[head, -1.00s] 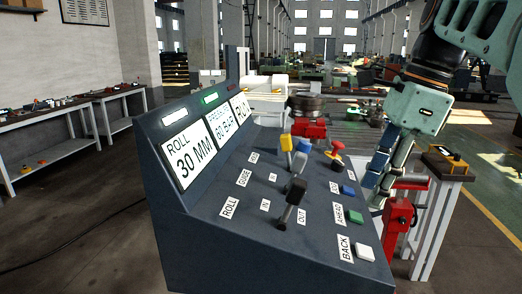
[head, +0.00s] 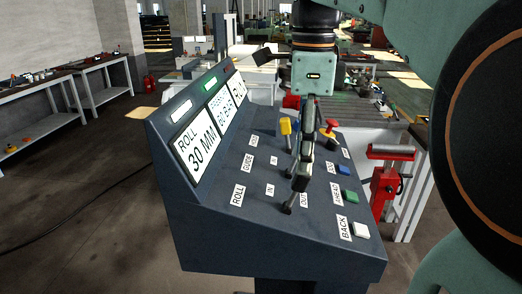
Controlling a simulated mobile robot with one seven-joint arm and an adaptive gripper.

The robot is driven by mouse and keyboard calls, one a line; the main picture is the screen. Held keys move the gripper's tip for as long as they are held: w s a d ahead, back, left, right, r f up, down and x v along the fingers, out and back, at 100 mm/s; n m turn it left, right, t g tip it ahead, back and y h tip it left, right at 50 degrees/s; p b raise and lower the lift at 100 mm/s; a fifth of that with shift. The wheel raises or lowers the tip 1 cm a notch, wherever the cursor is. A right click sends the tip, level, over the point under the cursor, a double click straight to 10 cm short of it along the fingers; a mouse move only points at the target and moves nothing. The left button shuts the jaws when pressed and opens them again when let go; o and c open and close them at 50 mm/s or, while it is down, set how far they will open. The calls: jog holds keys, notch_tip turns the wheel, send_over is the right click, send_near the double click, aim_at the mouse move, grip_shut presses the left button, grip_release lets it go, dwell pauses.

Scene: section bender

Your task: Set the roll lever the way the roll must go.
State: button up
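The dark control console (head: 230,225) stands in the middle of the head view, with a "ROLL 30 MM" plate on its sloped face. The roll lever (head: 301,180) is the front lever, with a dark grip, beside the ROLL, IN and OUT labels. Its shaft rises from the deck and leans up and right in the picture. Another lever with a yellow knob (head: 286,127) stands farther back. My gripper (head: 306,150) points down over the levers, its dark fingers overlapping the lever tops. Whether it touches the roll lever, and how its fingers stand, I cannot tell.
A red mushroom button (head: 331,124) is close right of my gripper. Blue (head: 344,169), green (head: 350,197) and white (head: 360,231) buttons line the console's right edge. A red stand (head: 385,185) is to the right. A workbench (head: 75,85) is at left.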

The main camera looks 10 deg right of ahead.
aim_at(298, 190)
notch_tip(298, 190, down, 5)
dwell(0.3)
grip_shut()
dwell(0.4)
